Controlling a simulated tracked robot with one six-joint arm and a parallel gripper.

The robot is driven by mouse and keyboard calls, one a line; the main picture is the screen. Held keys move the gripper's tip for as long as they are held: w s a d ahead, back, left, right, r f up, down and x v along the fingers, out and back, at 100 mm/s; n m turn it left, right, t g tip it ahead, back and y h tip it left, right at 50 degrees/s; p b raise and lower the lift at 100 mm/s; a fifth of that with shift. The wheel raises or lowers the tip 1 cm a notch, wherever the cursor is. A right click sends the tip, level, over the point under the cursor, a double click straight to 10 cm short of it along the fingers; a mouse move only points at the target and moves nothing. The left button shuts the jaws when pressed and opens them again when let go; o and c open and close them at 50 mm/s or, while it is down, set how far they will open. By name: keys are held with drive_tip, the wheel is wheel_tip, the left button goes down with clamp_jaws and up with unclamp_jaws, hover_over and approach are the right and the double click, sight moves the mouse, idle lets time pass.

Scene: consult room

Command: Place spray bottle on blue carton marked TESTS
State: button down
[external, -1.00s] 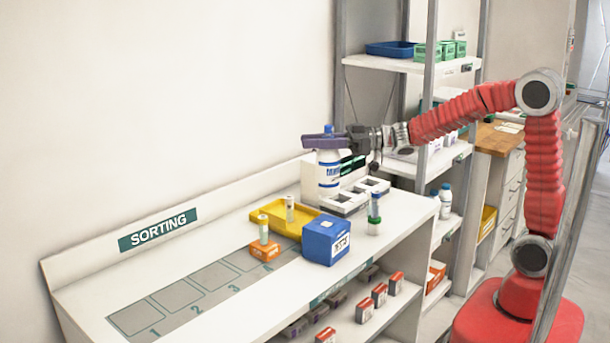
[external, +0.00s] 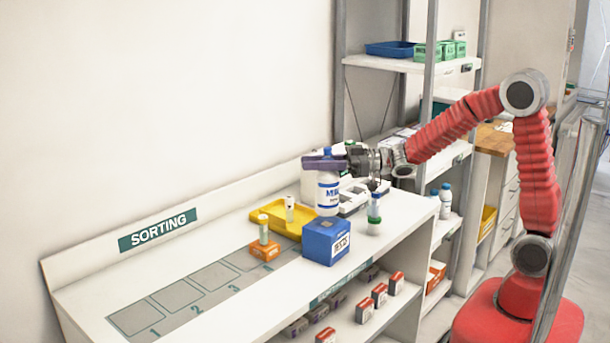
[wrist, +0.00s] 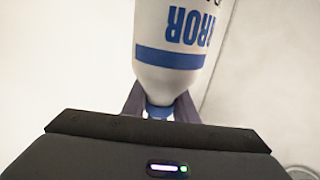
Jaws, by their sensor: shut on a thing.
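The spray bottle (external: 328,191) is white with blue bands, blue lettering and a blue top. My gripper (external: 325,161) is shut on its neck and holds it upright. In the wrist view the bottle (wrist: 178,45) fills the upper middle, with its blue neck between my gripper's fingers (wrist: 158,108). The blue carton marked TESTS (external: 316,243) stands on the counter, its label facing right and forward. The bottle's base appears over the carton's back part in the external view. I cannot tell whether they touch.
A yellow tray (external: 268,213) lies left of the carton. An orange box (external: 264,251) with a vial on it stands in front of the tray. A green-and-blue vial stack (external: 374,215) stands close right.

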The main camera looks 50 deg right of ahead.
drive_tip(key=shift+f, duration=1.9)
drive_tip(key=c, duration=1.4)
unclamp_jaws()
drive_tip(key=shift+d, duration=0.1)
drive_tip(key=v, duration=1.2)
